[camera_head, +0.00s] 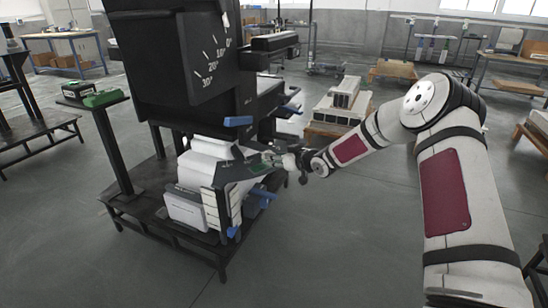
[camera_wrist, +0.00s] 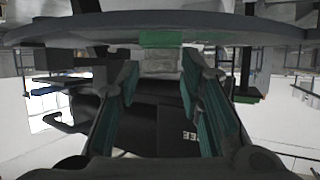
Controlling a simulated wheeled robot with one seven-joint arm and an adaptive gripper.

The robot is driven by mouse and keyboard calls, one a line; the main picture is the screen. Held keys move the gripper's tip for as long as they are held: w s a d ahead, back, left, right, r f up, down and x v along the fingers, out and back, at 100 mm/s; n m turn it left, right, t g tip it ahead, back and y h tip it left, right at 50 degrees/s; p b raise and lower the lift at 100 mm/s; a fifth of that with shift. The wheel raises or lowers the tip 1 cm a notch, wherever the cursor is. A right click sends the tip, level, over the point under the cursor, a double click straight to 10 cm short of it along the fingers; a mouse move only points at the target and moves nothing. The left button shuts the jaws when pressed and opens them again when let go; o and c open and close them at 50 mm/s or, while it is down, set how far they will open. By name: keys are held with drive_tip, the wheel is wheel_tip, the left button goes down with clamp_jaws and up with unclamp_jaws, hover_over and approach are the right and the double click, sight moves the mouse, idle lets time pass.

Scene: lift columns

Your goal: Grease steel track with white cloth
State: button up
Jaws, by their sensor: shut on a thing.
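My gripper (camera_head: 275,158) is at the right side of the black machine, low over a dark flat part of it (camera_head: 240,172) with a green patch. In the wrist view my gripper (camera_wrist: 160,70) has its two teal-padded fingers on either side of a small pale grey piece (camera_wrist: 161,62), which looks like the folded white cloth. A long grey bar (camera_wrist: 70,30) crosses the wrist view just beyond the fingertips, with a green patch (camera_wrist: 160,40) on it. I cannot tell for sure whether this bar is the steel track, or whether the cloth touches it.
The black machine with an angle scale (camera_head: 195,60) stands left of my arm, with blue handles (camera_head: 238,121) sticking out. A side stand (camera_head: 95,103) holds a green item (camera_head: 103,98). A low pallet with pale blocks (camera_head: 340,108) is behind. The floor at front centre is clear.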

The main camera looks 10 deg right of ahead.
drive_tip(key=w+d+p, duration=0.2)
drive_tip(key=d+p, duration=0.2)
drive_tip(key=d, duration=0.1)
drive_tip(key=shift+w+d, duration=0.3)
drive_tip(key=shift+w, duration=0.05)
idle(1.9)
drive_tip(key=shift+a, duration=0.1)
drive_tip(key=s+a+b, duration=0.2)
drive_tip(key=s+a, duration=0.1)
drive_tip(key=a, duration=0.4)
drive_tip(key=s+a+b, duration=0.3)
drive_tip(key=s+a, duration=0.1)
drive_tip(key=a, duration=0.3)
idle(1.9)
drive_tip(key=shift+w+d, duration=0.4)
drive_tip(key=shift+d, duration=0.35)
drive_tip(key=shift+w+d, duration=0.35)
drive_tip(key=shift+d, duration=0.35)
drive_tip(key=shift+d, duration=0.1)
